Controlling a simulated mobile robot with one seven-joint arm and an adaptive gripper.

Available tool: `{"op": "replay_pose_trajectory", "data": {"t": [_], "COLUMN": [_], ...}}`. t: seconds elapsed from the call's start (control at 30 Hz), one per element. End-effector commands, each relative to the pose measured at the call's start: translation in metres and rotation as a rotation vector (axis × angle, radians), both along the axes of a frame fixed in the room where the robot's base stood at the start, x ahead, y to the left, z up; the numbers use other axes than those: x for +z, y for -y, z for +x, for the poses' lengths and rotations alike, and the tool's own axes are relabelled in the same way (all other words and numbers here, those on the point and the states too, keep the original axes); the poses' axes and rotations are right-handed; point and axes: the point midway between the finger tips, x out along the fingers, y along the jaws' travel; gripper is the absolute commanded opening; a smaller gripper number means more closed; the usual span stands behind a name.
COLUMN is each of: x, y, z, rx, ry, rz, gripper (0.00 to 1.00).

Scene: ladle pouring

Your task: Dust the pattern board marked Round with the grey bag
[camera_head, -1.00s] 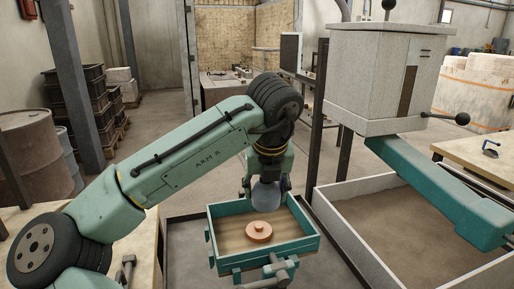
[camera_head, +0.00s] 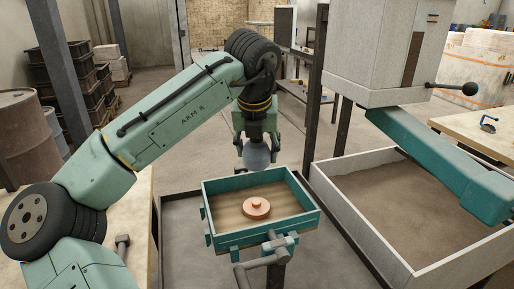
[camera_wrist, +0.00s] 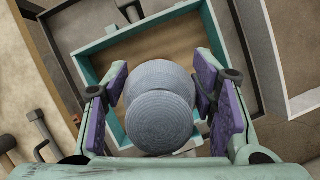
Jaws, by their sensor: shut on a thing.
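My gripper (camera_head: 257,142) is shut on the grey bag (camera_head: 257,157), a rounded pale-grey bundle. In the wrist view the bag (camera_wrist: 161,122) sits between the purple finger pads. The pattern board (camera_head: 230,213) is a wooden board inside a teal frame (camera_head: 222,240), with a stepped, round, orange-brown pattern (camera_head: 256,209) near its middle. No marking reading Round is legible. The bag hangs above the frame's back edge, apart from the board. In the wrist view the bag hides the round pattern; part of the wooden board (camera_wrist: 150,50) shows behind it.
A pale-walled sand bin (camera_head: 345,225) stands right of the frame. A grey machine with a teal arm (camera_head: 440,165) reaches over the bin. A clamp-like handle (camera_head: 262,262) sticks out at the frame's front. A wooden bench (camera_head: 125,225) is at left.

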Motion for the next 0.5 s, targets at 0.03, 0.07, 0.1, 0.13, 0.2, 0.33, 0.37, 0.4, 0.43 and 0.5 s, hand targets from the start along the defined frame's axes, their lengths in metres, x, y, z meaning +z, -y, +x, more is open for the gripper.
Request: {"op": "replay_pose_trajectory", "data": {"t": [0.03, 0.07, 0.1, 0.13, 0.2, 0.33, 0.37, 0.4, 0.43, 0.5], "x": [-0.004, -0.008, -0.015, -0.022, -0.038, -0.05, -0.047, -0.041, -0.037, -0.024], "y": [0.0, 0.0, 0.0, 0.001, 0.001, 0.001, 0.001, 0.001, 0.001, 0.001], "z": [0.0, 0.0, 0.0, 0.0, 0.0, 0.0, 0.0, 0.0, 0.0, 0.0], "rx": [0.0, 0.0, -0.002, -0.002, -0.003, -0.002, -0.001, -0.001, -0.001, -0.002], "ry": [-0.001, -0.001, -0.001, -0.003, -0.003, 0.0, 0.001, 0.001, 0.002, 0.002], "rz": [-0.001, -0.001, -0.001, -0.003, -0.003, -0.001, -0.001, -0.001, -0.001, -0.002], "gripper": [0.23, 0.23, 0.23, 0.23, 0.23, 0.23, 0.23, 0.23, 0.23, 0.23]}}
